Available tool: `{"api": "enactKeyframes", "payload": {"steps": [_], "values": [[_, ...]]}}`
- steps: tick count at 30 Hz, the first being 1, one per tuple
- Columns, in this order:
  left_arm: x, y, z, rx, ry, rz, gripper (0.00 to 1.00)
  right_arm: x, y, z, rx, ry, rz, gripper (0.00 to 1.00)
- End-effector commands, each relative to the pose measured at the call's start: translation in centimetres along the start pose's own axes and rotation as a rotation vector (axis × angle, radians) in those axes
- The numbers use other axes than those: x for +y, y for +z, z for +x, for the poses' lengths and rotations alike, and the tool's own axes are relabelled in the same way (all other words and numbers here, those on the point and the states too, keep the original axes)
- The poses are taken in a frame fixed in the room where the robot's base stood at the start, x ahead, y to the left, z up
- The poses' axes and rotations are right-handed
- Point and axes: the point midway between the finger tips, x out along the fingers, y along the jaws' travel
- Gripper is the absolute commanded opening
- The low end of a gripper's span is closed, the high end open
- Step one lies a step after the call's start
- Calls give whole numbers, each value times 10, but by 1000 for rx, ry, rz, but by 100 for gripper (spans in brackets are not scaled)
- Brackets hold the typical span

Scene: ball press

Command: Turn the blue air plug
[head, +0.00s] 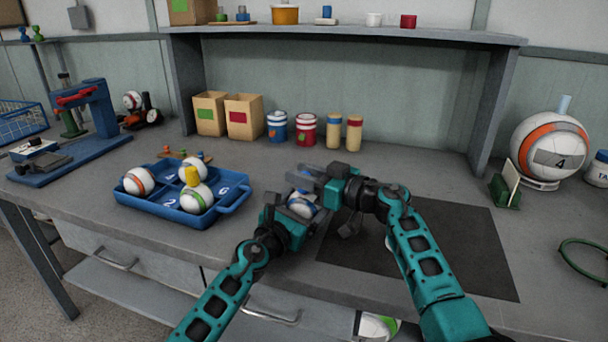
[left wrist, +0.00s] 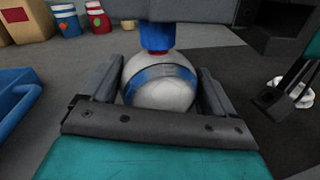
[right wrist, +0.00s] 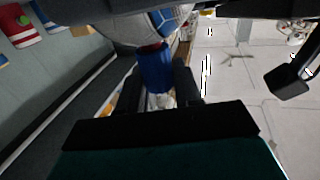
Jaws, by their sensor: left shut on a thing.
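A white ball with a blue band (left wrist: 160,88) sits between the fingers of my left gripper (left wrist: 160,85), which is shut on it over the bench. It is partly hidden between the grippers in the head view (head: 302,207). The blue air plug (left wrist: 157,38) stands up from the top of the ball, with red at its base. My right gripper (head: 306,182) reaches in from the right, above the ball. In the right wrist view the plug (right wrist: 155,70) lies between its fingers, one close on each side. Whether they press on it I cannot tell.
A blue tray (head: 165,209) holds several balls and a yellow piece to the left. A dark mat (head: 450,250) lies at right. A blue press (head: 95,120) stands far left, a large ball (head: 550,145) far right. Boxes and cans line the back.

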Motion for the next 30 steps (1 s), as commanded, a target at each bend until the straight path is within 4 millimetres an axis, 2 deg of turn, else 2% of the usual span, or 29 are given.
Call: {"api": "enactKeyframes", "payload": {"steps": [1, 9, 17, 30], "values": [[0, 0, 0, -1, 0, 0, 56, 0, 0, 0, 0, 0, 0, 26], [0, 0, 0, -1, 1, 0, 56, 0, 0, 0, -1, -1, 0, 2], [0, 0, 0, -1, 1, 0, 56, 0, 2, 0, -7, 36, -1, 2], [0, 1, 0, -2, 0, 2, 56, -1, 2, 1, -2, 281, 0, 2]]}}
